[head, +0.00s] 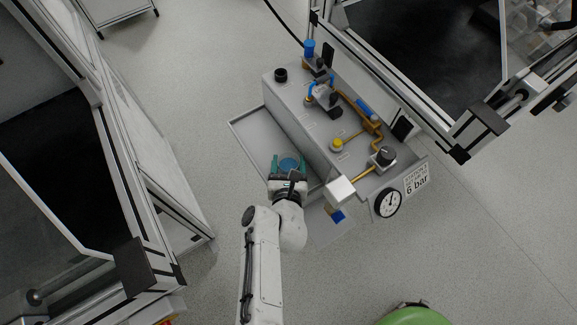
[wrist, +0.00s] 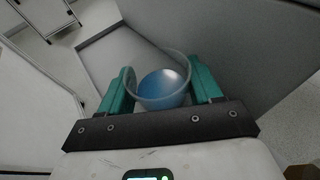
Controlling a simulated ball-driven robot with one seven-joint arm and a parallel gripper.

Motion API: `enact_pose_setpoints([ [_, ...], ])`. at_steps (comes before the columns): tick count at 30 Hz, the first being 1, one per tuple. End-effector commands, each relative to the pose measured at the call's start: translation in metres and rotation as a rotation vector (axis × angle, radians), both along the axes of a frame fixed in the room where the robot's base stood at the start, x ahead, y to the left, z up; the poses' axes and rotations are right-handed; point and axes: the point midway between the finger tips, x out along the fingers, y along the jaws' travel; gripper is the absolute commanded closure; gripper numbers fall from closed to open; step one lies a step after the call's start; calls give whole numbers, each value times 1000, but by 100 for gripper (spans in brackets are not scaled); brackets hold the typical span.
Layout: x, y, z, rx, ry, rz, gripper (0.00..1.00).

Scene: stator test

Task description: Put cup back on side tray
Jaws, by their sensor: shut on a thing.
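A cup (head: 289,164) with a blue inside is between the two green fingers of my gripper (head: 289,168), over the near part of the grey side tray (head: 246,126). The wrist view shows the cup (wrist: 163,88) with a grey rim and blue inside, and a green finger of my gripper (wrist: 160,92) against each side. The gripper is shut on the cup. The side tray (wrist: 118,50) lies beyond the cup in the wrist view. The cup's underside is hidden, so I cannot tell whether it touches the tray.
A grey station box (head: 310,130) with valves, brass pipes, a yellow knob and a pressure gauge (head: 388,203) stands right beside the tray. Framed machines (head: 140,175) stand at left and upper right. A green round object (head: 412,316) is at the bottom. Speckled floor is open at upper left.

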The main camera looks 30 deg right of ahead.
Motion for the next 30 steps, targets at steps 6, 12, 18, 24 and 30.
enact_pose_setpoints([
  [6,0,0,-17,0,-2,1,70],
  [12,0,0,-16,0,-1,0,70],
  [18,0,0,-18,1,-1,1,29],
  [24,0,0,-18,1,-1,0,11],
  [30,0,0,-18,1,-1,0,11],
])
